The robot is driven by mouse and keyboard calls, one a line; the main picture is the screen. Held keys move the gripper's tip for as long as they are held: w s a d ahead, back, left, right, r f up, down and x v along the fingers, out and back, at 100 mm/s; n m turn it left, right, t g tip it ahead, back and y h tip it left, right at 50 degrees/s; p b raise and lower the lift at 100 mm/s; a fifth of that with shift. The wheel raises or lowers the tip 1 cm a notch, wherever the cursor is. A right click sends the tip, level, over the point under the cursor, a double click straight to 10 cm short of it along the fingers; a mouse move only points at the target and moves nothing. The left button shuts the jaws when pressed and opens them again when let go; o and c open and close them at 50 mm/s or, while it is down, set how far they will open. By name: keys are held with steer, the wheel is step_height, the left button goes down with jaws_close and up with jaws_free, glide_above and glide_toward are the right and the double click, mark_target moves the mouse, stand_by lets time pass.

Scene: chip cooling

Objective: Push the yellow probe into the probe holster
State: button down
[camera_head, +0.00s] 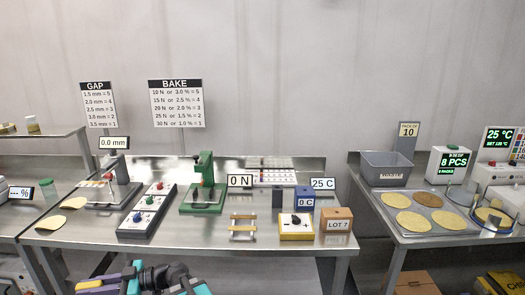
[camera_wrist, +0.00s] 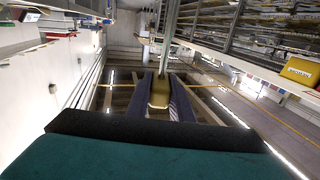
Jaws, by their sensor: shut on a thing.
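My gripper (camera_wrist: 160,98) is shut on the yellow probe (camera_wrist: 159,92), whose yellow body shows between the two dark fingers in the wrist view. A grey rod runs up the picture just beyond it; I cannot tell whether it belongs to the probe. In the head view my gripper (camera_head: 100,280) is at the bottom left, in front of the middle table and apart from it, with yellow beside its purple finger. A small dark upright block (camera_head: 278,197) stands behind a yellow box with a dial (camera_head: 297,233); it may be the probe holster, but I cannot tell surely.
The middle table (camera_head: 190,243) bears a green press (camera_head: 203,185), a switch panel (camera_head: 147,212), a small wooden rack (camera_head: 242,229), a blue block (camera_head: 304,198) and a brown LOT 7 box (camera_head: 337,220). The right table holds a grey bin (camera_head: 387,168) and several round chips. Front floor is partly hidden.

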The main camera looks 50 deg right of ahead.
steer(key=w+d+r+m+t+h+p, duration=0.1)
steer(key=w+d+r+m+t+h, duration=0.2)
steer(key=d, duration=0.5)
steer(key=w+d+r+m+t+h+p, duration=0.1)
steer(key=w+d+m+h, duration=0.2)
steer(key=w+d+h, duration=0.45)
steer(key=w+d+r+m+t+h, duration=0.2)
steer(key=d+m+t, duration=0.1)
steer(key=d, duration=0.7)
steer(key=d+r+m+h+p, duration=0.25)
steer(key=d+h, duration=0.25)
steer(key=d, duration=0.7)
steer(key=s+d+r+m+g+h+p, duration=0.2)
steer(key=s+d+m+h, duration=0.15)
steer(key=d, duration=0.85)
steer(key=s+d+r+m+g+h+p, duration=0.25)
steer(key=s+d+h, duration=0.2)
steer(key=d, duration=0.85)
steer(key=s+d+r+m+g+h+p, duration=0.1)
steer(key=s+d+r+m+p, duration=0.1)
steer(key=s+d, duration=0.6)
steer(key=s+d+r+m+g+h+p, duration=0.1)
steer(key=s+d+r, duration=0.3)
steer(key=s+d, duration=0.4)
steer(key=shift+s+d+r+m+g+h+p, duration=0.15)
steer(key=shift+d+r+m+g+h+p, duration=0.2)
steer(key=shift+g+h, duration=0.35)
steer(key=shift+f, duration=0.1)
steer(key=shift+s, duration=0.1)
